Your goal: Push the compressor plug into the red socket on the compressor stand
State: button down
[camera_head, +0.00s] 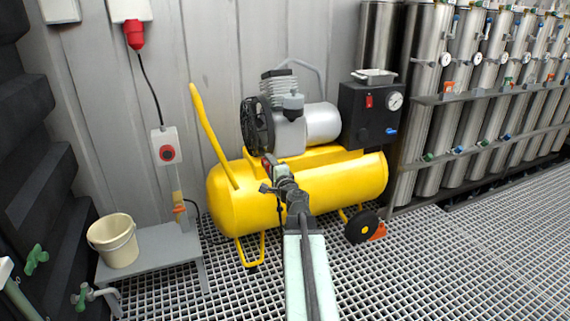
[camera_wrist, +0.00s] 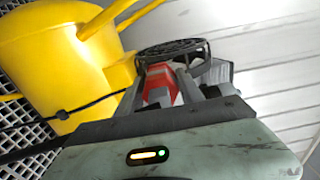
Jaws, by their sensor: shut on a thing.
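My gripper (camera_head: 268,174) is in front of the yellow compressor (camera_head: 345,180), near its black fan guard. It is shut on a red plug (camera_head: 267,162), which shows between the two fingers in the wrist view (camera_wrist: 158,84). A black cable runs left from the gripper in the wrist view (camera_wrist: 90,103). A small orange-red fitting (camera_head: 180,208) is on a post at the back of a low grey stand (camera_head: 165,245), left of the compressor and apart from my gripper. I cannot tell for sure whether this fitting is the red socket.
A cream bucket (camera_head: 113,240) stands on the grey stand. A switch box (camera_head: 166,147) and a wall outlet with a red connector (camera_head: 134,34) are on the wall. Steel cylinders (camera_head: 430,110) stand at the right. The grating floor (camera_head: 440,265) is clear at the front right.

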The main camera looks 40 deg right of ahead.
jog(key=w+a, duration=0.4)
jog(key=a, duration=0.6)
jog(key=w+a+r+p, duration=0.1)
jog(key=w+a, duration=0.3)
jog(key=a, duration=0.7)
jog(key=w+a, duration=0.5)
jog(key=a, duration=0.6)
jog(key=shift+r+p, duration=0.35)
jog(key=shift+r, duration=0.05)
